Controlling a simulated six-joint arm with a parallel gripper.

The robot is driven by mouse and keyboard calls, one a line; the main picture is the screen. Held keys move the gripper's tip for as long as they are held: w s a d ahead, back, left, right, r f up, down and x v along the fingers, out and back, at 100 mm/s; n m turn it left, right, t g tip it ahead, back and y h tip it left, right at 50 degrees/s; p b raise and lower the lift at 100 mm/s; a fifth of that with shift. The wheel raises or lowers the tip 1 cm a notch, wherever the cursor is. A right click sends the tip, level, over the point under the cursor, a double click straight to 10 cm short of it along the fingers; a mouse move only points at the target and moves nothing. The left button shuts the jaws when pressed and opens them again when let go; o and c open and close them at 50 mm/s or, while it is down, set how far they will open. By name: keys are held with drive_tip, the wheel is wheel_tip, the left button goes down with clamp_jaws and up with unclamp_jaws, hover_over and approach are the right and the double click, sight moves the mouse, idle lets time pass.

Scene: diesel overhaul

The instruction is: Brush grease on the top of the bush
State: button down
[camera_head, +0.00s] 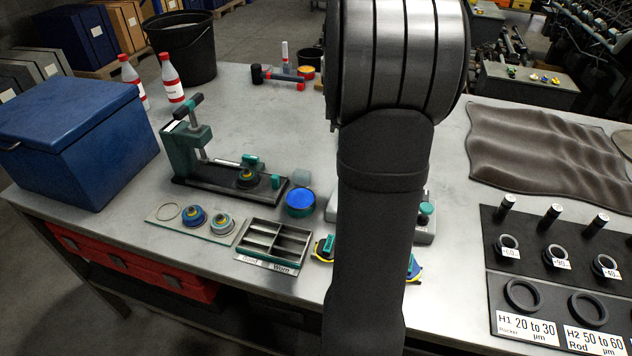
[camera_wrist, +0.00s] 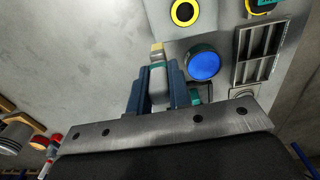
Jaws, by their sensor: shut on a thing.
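My gripper (camera_wrist: 158,82) is shut on a brush (camera_wrist: 157,70) with a pale and teal handle and a tan tip, seen in the wrist view. The tip points up the picture, toward a yellow ring with a dark centre (camera_wrist: 185,12), which looks like the bush, on a grey block (camera_wrist: 220,18). The tip is apart from the ring in the picture; its height is unclear. A round tin with a blue top (camera_wrist: 203,64) is right of the brush; it also shows in the head view (camera_head: 299,202). In the head view my arm hides the gripper, brush and ring.
A divided tray (camera_head: 262,262) lies in front of the tin. A green press (camera_head: 185,148) stands at left on the bench, with small coloured rings (camera_head: 194,217) in front. A blue box (camera_head: 80,140) is far left. A dark board with gauges (camera_head: 530,250) is at right.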

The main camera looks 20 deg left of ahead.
drive_tip(key=shift+a, duration=0.1)
drive_tip(key=s+a+f+g+y, duration=0.1)
drive_tip(key=s+a+g+y, duration=0.15)
drive_tip(key=s+a, duration=0.45)
drive_tip(key=shift+g+h, duration=0.25)
drive_tip(key=shift+g, duration=0.2)
drive_tip(key=shift+w+a+f, duration=0.15)
drive_tip(key=shift+f, duration=0.8)
drive_tip(key=shift+w+a+f, duration=0.15)
drive_tip(key=shift+f, duration=0.8)
drive_tip(key=shift+w+a+f, duration=0.15)
drive_tip(key=shift+f, duration=0.8)
drive_tip(key=shift+f, duration=0.6)
wheel_tip(320, 180, up, 7)
drive_tip(key=shift+w, duration=0.1)
idle(0.5)
